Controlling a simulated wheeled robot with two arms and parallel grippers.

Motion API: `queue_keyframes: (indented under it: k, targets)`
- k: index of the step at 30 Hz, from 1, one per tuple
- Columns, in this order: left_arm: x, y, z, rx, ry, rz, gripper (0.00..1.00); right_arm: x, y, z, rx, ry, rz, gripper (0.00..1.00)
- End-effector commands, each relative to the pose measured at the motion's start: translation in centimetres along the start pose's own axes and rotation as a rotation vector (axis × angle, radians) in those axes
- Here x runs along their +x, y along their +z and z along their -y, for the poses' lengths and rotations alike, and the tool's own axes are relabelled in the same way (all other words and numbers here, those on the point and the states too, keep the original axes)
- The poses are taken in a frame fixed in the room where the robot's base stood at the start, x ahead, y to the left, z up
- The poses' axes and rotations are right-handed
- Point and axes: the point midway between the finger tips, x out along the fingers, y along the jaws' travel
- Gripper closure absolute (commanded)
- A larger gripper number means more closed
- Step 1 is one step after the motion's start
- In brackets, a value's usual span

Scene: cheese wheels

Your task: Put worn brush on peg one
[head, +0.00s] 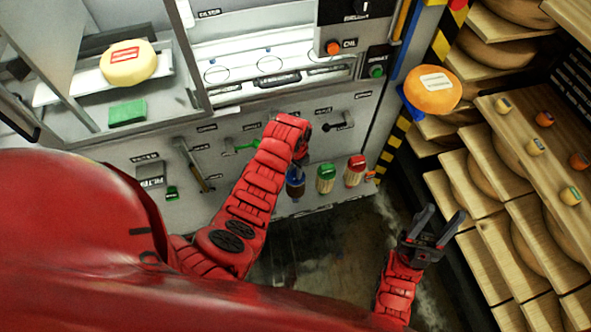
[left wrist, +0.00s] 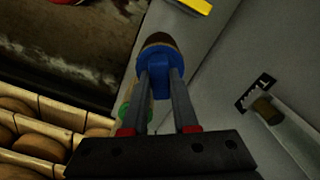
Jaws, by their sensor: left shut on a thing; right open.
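A blue-topped brush with dark brown bristles (head: 295,187) is at the front of the machine's grey panel, left of two other brushes. In the left wrist view its blue part (left wrist: 158,78) sits between the two fingers of my left gripper (left wrist: 160,76), which is shut on it. In the head view my left gripper (head: 298,170) is mostly hidden by its own wrist. A green-topped brush (head: 326,178) and a red-topped brush (head: 355,171), both with pale bristles, hang beside it. I cannot make out the pegs, or whether the blue brush touches one. My right gripper (head: 437,226) is open and empty.
The grey panel (head: 225,175) carries levers, a green handle (head: 240,147) and labels. Wooden shelves (head: 470,215) with cheese wheels stand on the right, close to my right gripper. An orange cheese wheel (head: 432,91) is above them. The dark floor (head: 330,245) between is clear.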

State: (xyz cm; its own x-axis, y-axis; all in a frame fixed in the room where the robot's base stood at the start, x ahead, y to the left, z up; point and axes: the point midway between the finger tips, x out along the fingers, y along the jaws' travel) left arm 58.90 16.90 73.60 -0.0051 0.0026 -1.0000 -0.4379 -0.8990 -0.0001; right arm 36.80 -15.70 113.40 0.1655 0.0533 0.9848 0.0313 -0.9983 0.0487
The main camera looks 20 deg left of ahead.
Motion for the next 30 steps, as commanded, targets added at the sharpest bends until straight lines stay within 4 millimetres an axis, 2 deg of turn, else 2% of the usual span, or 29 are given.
queue_keyframes:
  k: [22,23,28,30]
  targets:
    - [1.9,0.0,0.0,0.000,0.000,-0.001,1.00,-1.5,0.3,0.1,0.000,0.000,0.000,0.53]
    - [1.8,-0.1,0.0,0.000,0.000,-0.001,0.69,-1.4,0.2,0.1,0.000,0.000,0.000,0.53]
    - [1.8,0.0,0.0,0.000,0.000,-0.001,0.39,-1.4,0.2,0.1,0.000,0.000,0.000,0.53]
    - [1.8,0.0,0.0,0.000,0.000,0.000,0.38,-1.4,0.2,0.1,0.000,0.000,0.000,0.53]
